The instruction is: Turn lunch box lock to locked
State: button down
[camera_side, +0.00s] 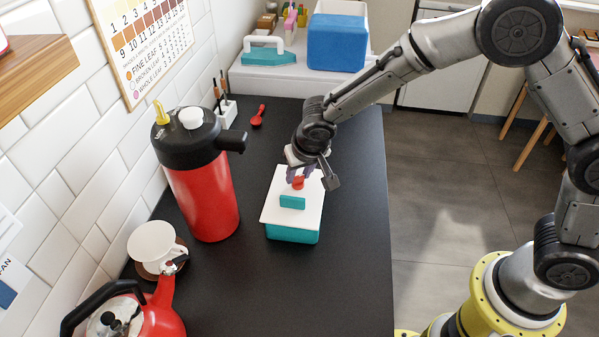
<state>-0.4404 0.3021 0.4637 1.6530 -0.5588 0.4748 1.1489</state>
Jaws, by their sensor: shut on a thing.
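The lunch box (291,233) stands on the black counter, with a teal body and a white lid (281,212). A teal block (292,202) sits on the lid near the front. The red lock knob (298,182) is on the lid just behind that block. My gripper (299,177) reaches down from above onto the knob and is shut on it. The wrist hides the back part of the lid, and the fingers partly cover the knob. The lock's exact turn angle is too small to tell.
A red pump flask (203,200) stands left of the box. A white cup (153,245) and a red kettle (150,312) are at the front left. A red spoon (258,116) lies behind. The counter (350,220) is clear to the right, up to its edge.

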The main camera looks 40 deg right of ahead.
jog(key=m+h, duration=0.1)
jog(key=m, duration=0.2)
jog(key=m+g+h, duration=0.1)
jog(key=m, duration=0.2)
jog(key=shift+a, duration=0.2)
dwell(0.4)
jog(key=c, duration=0.5)
grip_release()
jog(key=v, duration=1.3)
jog(key=shift+w+a+r, duration=0.15)
jog(key=shift+r, duration=0.3)
